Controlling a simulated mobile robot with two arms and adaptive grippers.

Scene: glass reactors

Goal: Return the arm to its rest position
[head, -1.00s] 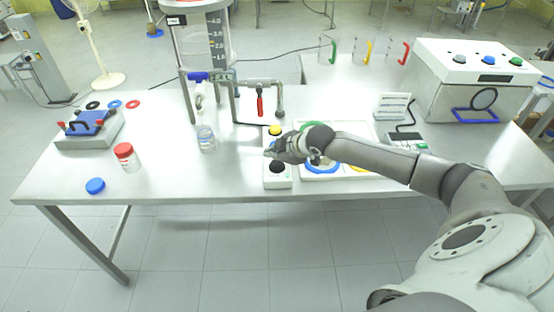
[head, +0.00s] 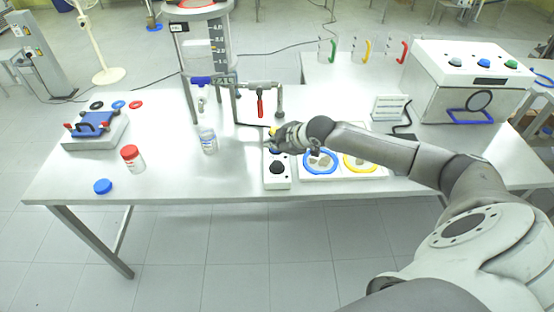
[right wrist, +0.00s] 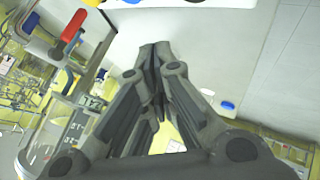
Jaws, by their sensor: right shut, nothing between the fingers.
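My right arm reaches in from the right in the head view. My right gripper (head: 271,141) is over the control box (head: 277,183) with its round buttons, near the table's front middle. In the right wrist view the fingers of the right gripper (right wrist: 155,48) are together with nothing between them. The gripper hides part of the control box, and I cannot tell from these frames whether it touches it. My left gripper does not show.
A glass reactor (head: 202,50) with a red-handled valve (head: 260,108) stands behind the gripper. Left are a clear jar (head: 208,142), a red-capped jar (head: 133,160) and a blue lid (head: 103,186). A tray with a blue ring (head: 320,174) and a yellow ring (head: 360,173) lies right, under the forearm.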

